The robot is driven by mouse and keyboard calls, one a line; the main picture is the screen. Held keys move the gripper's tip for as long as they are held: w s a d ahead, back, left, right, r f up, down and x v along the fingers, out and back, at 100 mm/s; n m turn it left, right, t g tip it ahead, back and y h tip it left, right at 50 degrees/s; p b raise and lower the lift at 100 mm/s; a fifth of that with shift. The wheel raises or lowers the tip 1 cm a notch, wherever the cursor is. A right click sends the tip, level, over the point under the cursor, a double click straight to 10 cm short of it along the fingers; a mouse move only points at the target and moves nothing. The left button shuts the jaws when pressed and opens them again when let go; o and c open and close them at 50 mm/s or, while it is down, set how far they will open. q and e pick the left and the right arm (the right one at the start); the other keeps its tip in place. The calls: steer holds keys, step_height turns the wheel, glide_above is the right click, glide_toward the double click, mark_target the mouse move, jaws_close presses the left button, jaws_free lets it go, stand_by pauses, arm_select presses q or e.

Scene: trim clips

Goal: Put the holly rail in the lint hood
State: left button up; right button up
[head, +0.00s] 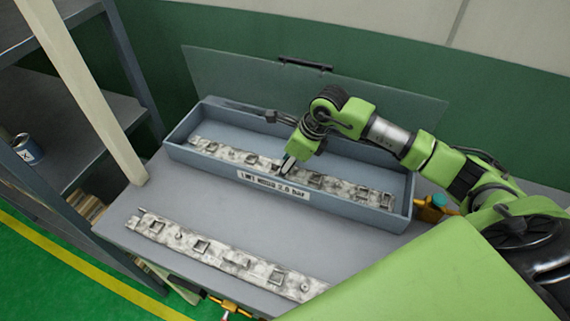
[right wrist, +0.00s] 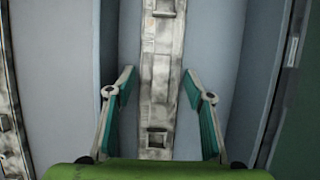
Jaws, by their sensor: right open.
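A long, patchy grey-white rail (head: 328,182) with square brackets lies inside an open blue-grey box (head: 375,216), which has a white label on its front wall and appears to be the hood. A second similar rail (head: 235,262) lies on the table in front of the box. I cannot tell which one is called holly. My right gripper (head: 287,166) is inside the box, low over the middle of the first rail. In the right wrist view its open fingers (right wrist: 159,76) stand on either side of that rail (right wrist: 158,100), with visible gaps. My left gripper is not in view.
The box's lid (head: 390,95) stands open behind it, with a dark handle on its upper edge. Yellow valve-like fittings (head: 437,207) sit by the right end of the box. Shelving with a blue can (head: 27,150) stands at left. The grey table (head: 285,235) is bare between box and front rail.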

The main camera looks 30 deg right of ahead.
steer(key=b+v, duration=0.3)
steer(key=v, duration=0.9)
